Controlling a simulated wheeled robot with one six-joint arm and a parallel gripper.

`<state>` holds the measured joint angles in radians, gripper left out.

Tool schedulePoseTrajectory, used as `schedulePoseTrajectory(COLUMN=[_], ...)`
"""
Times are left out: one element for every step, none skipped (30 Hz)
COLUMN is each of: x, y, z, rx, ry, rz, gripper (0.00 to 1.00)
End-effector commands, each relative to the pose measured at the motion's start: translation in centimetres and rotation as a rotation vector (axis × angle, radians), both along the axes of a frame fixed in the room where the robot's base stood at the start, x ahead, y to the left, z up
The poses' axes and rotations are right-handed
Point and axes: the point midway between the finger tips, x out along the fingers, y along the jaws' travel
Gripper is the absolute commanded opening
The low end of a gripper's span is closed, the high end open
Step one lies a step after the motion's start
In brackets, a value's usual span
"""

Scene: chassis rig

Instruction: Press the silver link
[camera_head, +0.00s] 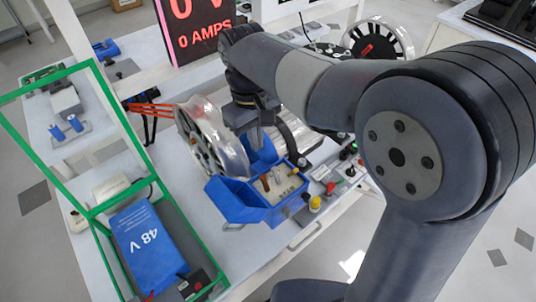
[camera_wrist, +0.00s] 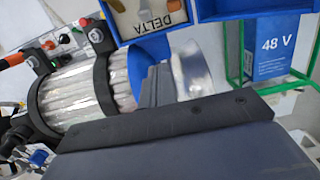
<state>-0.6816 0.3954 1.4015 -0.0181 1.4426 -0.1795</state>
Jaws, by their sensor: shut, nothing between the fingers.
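An open blue terminal box (camera_head: 284,214) sits on the bench in the head view, with a pale board and small brown and light metal pieces inside. In the wrist view the box (camera_wrist: 147,26) is at the top edge, cut off, with a "DELTA" label (camera_wrist: 161,14) on its board. Which small piece is the silver link I cannot tell; they are too small or cut off. My gripper (camera_head: 256,138) is shut and empty, above and behind the box in the head view. Its dark fingers also show in the wrist view (camera_wrist: 158,86), apart from the box.
A silver motor body (camera_wrist: 80,95) with black clamps lies beside the box. A large metal wheel (camera_head: 212,140) stands left of my gripper. A green frame (camera_head: 93,212) surrounds a blue 48 V battery (camera_head: 148,245). A display (camera_head: 196,25) reads 0 AMPS. Small knobs (camera_head: 315,203) stand right of the box.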

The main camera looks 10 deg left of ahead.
Motion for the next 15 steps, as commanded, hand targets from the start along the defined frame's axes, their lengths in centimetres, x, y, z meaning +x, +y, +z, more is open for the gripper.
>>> schedulePoseTrajectory(x=[-0.1, -0.2, -0.2, -0.3, -0.3, -0.4, -0.7, -1.0, -1.4, -1.6, -1.8, -2.0, -2.2, -2.3, -2.4], y=[-0.2, -0.2, -0.3, -0.3, -0.4, -0.4, -0.9, -1.3, -1.6, -1.9, -2.1, -2.4, -2.6, -2.7, -2.9], z=[-1.2, -1.8, -2.7, -3.3, -3.9, -4.7, -3.7, -3.4, -3.2, -3.1, -3.0, -2.8, -2.7, -2.7, -2.6], rx=[-0.004, -0.005, -0.004, -0.004, -0.003, -0.004, 0.001, 0.001, 0.001, 0.001, 0.000, 0.001, 0.001, 0.001, 0.001], ry=[0.005, 0.005, 0.005, 0.005, 0.004, 0.005, -0.001, -0.001, -0.001, -0.001, 0.000, -0.001, -0.001, -0.001, -0.001], rz=[0.000, 0.000, 0.000, 0.000, 0.000, 0.000, -0.001, -0.001, -0.001, -0.001, -0.001, 0.000, 0.000, 0.000, 0.000], gripper=[0.00, 0.00, 0.00, 0.00, 0.00, 0.00, 0.00, 0.00, 0.00, 0.00, 0.00, 0.00, 0.00, 0.00, 0.00])
